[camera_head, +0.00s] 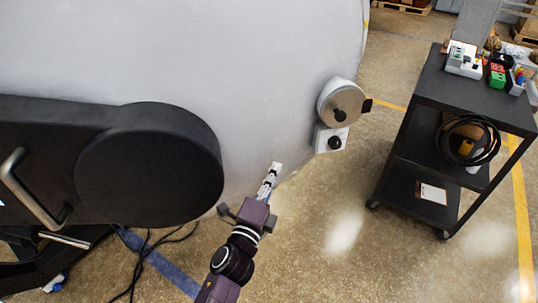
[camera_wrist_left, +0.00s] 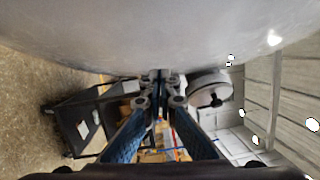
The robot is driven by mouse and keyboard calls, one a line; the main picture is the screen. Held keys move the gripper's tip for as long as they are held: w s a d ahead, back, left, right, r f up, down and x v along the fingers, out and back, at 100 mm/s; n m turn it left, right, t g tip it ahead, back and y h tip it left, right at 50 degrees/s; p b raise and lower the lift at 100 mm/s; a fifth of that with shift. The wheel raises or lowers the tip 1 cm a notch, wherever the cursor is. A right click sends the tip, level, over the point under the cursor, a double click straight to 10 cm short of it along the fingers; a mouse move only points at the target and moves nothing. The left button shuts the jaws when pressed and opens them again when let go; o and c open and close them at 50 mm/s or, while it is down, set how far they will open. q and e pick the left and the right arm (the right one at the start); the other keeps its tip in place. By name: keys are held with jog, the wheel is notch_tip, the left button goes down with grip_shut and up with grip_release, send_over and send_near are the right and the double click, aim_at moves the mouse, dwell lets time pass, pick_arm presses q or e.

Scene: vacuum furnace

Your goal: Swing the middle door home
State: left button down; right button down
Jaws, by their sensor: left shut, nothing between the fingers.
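The large pale grey curved furnace door (camera_head: 230,60) fills the upper left of the head view. A black hinge arm with a round end (camera_head: 150,165) lies across its face, and a metal bar handle (camera_head: 30,190) shows at the far left. My left gripper (camera_head: 275,168) is shut and empty at the door's lower edge; I cannot tell whether it touches. In the left wrist view its closed fingers (camera_wrist_left: 160,82) point forward, with the grey door surface (camera_wrist_left: 150,35) above them. My right gripper is not in view.
A round metal fitting (camera_head: 342,102) with a black-knobbed box sits at the door's right edge. A black cart (camera_head: 425,150) carrying small items and a coiled cable stands to the right. Cables (camera_head: 145,260) lie on the floor lower left. Floor between door and cart is clear.

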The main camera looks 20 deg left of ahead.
aim_at(273, 150)
pick_arm(q)
jog(key=w+a, duration=0.1)
jog(key=w+p, duration=0.1)
jog(key=w+a, duration=0.1)
jog(key=shift+w+a+r+p, duration=0.1)
jog(key=shift+a+r+p, duration=0.2)
jog(key=shift+w+f, duration=0.1)
